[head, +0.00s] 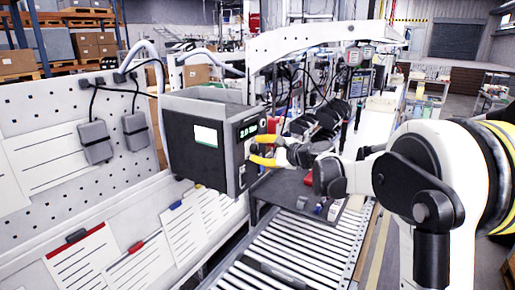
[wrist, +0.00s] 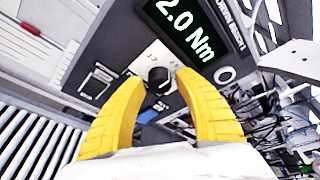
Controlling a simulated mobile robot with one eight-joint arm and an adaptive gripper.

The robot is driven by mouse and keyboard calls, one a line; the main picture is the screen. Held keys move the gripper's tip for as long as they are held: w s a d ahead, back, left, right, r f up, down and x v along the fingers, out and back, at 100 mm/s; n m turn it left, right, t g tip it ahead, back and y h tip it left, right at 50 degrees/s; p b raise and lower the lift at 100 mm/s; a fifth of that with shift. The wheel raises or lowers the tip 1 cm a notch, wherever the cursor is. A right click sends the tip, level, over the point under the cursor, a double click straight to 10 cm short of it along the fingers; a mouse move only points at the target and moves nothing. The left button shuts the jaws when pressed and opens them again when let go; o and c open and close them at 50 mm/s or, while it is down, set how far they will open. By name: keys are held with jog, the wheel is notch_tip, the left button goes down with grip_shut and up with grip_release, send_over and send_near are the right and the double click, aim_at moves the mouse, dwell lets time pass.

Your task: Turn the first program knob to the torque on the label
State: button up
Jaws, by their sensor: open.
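The dark controller box (head: 190,150) hangs at the left-centre of the head view. Its green display (head: 247,130) also shows in the wrist view (wrist: 185,25), reading 2.0 Nm. A round black knob (wrist: 158,76) with a pale pointer mark sits on the panel below the display, with a scale around it. My gripper (head: 260,150) is at the panel face; in the wrist view its yellow fingers (wrist: 159,82) stand open on either side of the knob. I cannot tell if they touch it. A white label with a green band (head: 206,136) is on the box side; its text is unreadable.
A switch (wrist: 98,82) and a blue part (wrist: 155,110) are near the knob. A roller conveyor (head: 290,250) runs below the box. A white pegboard (head: 60,130) with papers stands left. Cables and tools crowd the bench behind.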

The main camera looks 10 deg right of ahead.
jog(key=shift+w+f, duration=0.1)
jog(key=shift+w, duration=0.1)
grip_shut()
jog(key=shift+b, duration=0.35)
jog(key=shift+a+f+n+t+b, duration=0.15)
jog(key=shift+n+t+b, duration=0.25)
jog(key=shift+n+b, duration=0.5)
jog(key=n+t+b, duration=0.1)
jog(key=n+b, duration=0.2)
jog(key=shift+s, duration=0.1)
jog(key=n+t+b, duration=0.1)
jog(key=n+b, duration=0.2)
jog(key=shift+n, duration=0.4)
jog(key=shift+n+t+y+b, duration=0.35)
jog(key=shift+n+b, duration=0.3)
jog(key=shift+n, duration=0.55)
